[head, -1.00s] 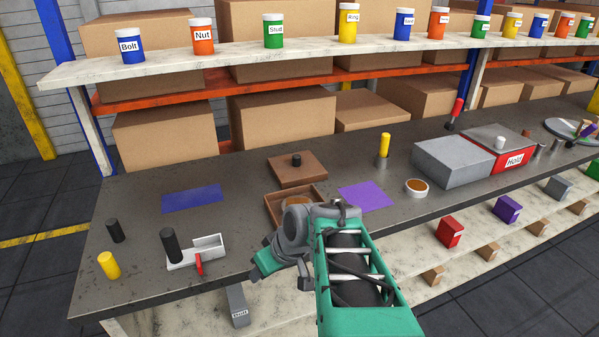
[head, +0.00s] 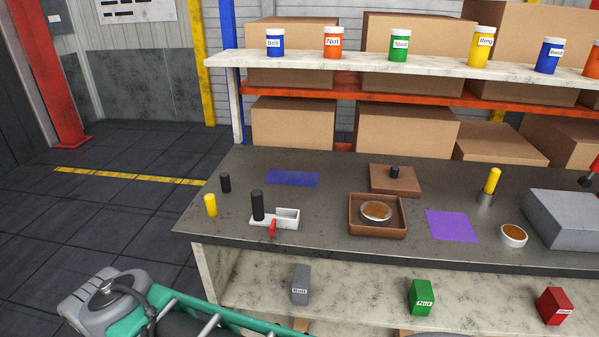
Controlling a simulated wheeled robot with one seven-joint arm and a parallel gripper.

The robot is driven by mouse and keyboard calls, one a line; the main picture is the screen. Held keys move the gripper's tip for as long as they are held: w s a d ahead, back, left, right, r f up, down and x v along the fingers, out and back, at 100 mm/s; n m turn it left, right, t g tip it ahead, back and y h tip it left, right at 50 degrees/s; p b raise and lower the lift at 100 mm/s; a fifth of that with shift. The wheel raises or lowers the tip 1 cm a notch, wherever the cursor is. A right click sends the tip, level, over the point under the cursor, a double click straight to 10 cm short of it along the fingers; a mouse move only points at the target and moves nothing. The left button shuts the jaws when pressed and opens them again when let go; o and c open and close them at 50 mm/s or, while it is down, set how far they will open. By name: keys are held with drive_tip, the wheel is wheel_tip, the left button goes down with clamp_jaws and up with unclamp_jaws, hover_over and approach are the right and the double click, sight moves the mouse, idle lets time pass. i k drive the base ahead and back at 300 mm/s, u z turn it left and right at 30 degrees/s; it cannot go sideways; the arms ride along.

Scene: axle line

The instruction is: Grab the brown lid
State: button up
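The brown lid (head: 394,179) is a flat square plate with a black knob on top. It lies on the dark worktop, toward the back, just behind an open brown box (head: 377,229). A round dish with brown contents (head: 376,211) sits inside the box. The lid is apart from my arm, and nothing holds it. Part of my green and grey arm shows at the lower left, in front of the bench and well away from the lid. My gripper's fingers do not show.
A purple mat (head: 452,226) and a small bowl (head: 513,236) lie right of the box. A yellow-handled tool (head: 491,184) stands in a holder. A white fixture (head: 287,218) and a blue mat (head: 292,178) are left. A shelf with labelled jars (head: 400,47) overhangs the back.

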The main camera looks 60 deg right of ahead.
sight(384, 178)
drive_tip(key=u, duration=1.6)
drive_tip(key=k, duration=1.4)
drive_tip(key=z, duration=1.45)
drive_tip(key=i, duration=0.55)
